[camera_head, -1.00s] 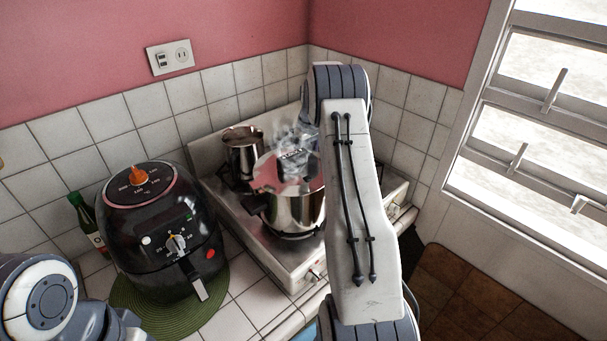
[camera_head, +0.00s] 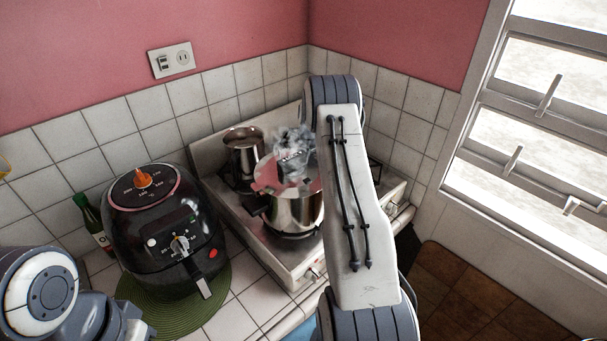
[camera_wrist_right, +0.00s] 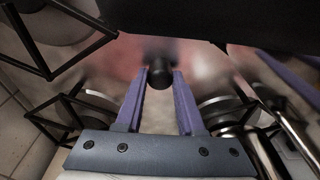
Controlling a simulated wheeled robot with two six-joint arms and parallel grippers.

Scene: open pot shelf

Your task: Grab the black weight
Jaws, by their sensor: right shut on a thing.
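The black weight (camera_wrist_right: 160,73) is a small dark knob on the reflective lid, in the right wrist view. My right gripper (camera_wrist_right: 158,80) has its two purple fingers on either side of it, shut on it. In the head view the steel pot (camera_head: 296,211) stands on the stove, with its shiny, pink-reflecting lid (camera_head: 268,177) on top. My right gripper (camera_head: 291,164) is over the lid, partly blurred by steam, and the weight cannot be made out there. My left arm shows at the lower left; its gripper fingers are not visible.
A smaller steel pot (camera_head: 243,152) stands behind on the white stove (camera_head: 262,254). A black air fryer (camera_head: 165,235) sits on a green mat (camera_head: 150,313) to the left, with a green bottle (camera_head: 93,222) behind it. Tiled walls close off the back.

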